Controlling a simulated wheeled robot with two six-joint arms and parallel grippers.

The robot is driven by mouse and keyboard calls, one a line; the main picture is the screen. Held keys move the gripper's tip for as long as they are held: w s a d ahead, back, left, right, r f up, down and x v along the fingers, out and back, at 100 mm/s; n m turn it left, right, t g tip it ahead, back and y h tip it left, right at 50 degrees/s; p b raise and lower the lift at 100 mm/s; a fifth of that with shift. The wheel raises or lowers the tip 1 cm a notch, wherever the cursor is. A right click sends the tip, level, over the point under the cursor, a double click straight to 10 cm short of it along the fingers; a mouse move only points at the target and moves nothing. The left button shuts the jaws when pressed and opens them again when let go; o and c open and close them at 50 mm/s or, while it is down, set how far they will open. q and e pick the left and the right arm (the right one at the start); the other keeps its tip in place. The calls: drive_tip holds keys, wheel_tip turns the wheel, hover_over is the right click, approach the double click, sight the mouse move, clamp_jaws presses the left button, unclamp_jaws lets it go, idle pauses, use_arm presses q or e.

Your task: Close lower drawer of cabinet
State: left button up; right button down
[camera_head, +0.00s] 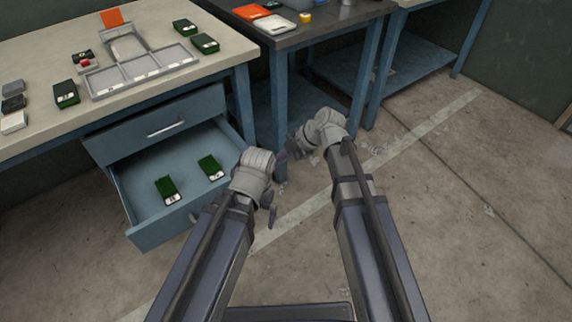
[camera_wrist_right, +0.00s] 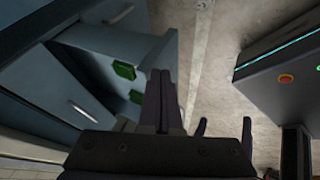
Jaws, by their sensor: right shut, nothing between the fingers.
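The blue-grey cabinet (camera_head: 155,125) is under the left workbench. Its upper drawer is shut and has a pale handle (camera_head: 166,128). Its lower drawer (camera_head: 165,232) is pulled well out, with two green-and-white devices (camera_head: 166,190) (camera_head: 210,168) lying inside. They also show as green blocks (camera_wrist_right: 124,70) in the right wrist view. My left gripper (camera_head: 272,202) is beside the drawer's right front corner; its jaw gap is unclear, and I cannot tell whether it touches. My right gripper (camera_head: 292,148) is shut and empty, right of the drawer, near a table leg; its fingers (camera_wrist_right: 162,98) are together.
The left workbench (camera_head: 215,72) holds a grey tray (camera_head: 120,78) and several green devices. A dark-topped table (camera_head: 300,38) with blue legs stands right of the drawer.

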drive_tip(key=shift+w+a, duration=0.15)
drive_tip(key=shift+w, duration=0.05)
idle(0.3)
drive_tip(key=w+a, duration=0.6)
drive_tip(key=w, duration=0.3)
drive_tip(key=w+a, duration=0.7)
drive_tip(key=w, duration=0.3)
drive_tip(key=shift+w+a, duration=0.15)
drive_tip(key=shift+w, duration=0.15)
